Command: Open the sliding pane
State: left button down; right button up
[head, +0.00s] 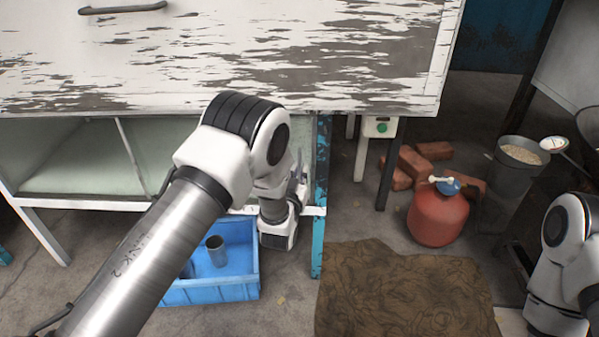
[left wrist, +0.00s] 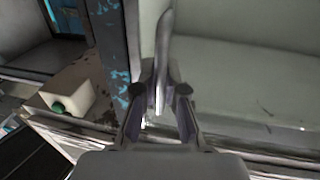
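The sliding pane (head: 95,157) is a pale, greenish panel in the cabinet below the peeling white hood. In the left wrist view the pane (left wrist: 255,60) fills the right side. An upright grey handle (left wrist: 163,60) stands near its left edge, beside a rusty blue post. My left gripper (left wrist: 160,82) has one finger on each side of this handle. I cannot tell whether the fingers press on it. In the head view my left gripper (head: 298,190) reaches the cabinet by the blue post, partly hidden by my arm. My right gripper is not in view.
A blue crate (head: 210,291) with a metal cup (head: 216,250) stands below my left arm. A white box with a green button (head: 380,127) hangs right of the post. A red gas bottle (head: 438,215), bricks (head: 433,151) and a brown mat (head: 400,290) lie to the right.

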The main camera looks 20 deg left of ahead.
aim_at(156, 162)
pick_arm(q)
jog(key=s+a+p, duration=0.3)
jog(key=a, duration=1)
jog(key=s+a+p, duration=0.3)
jog(key=s+a, duration=0.1)
jog(key=a, duration=0.9)
jog(key=s+a+p, duration=0.3)
jog(key=s+a, duration=0.1)
jog(key=a, duration=0.9)
jog(key=shift+s+a, duration=0.1)
jog(key=shift+s, duration=0.05)
jog(key=c, duration=1.2)
grip_release()
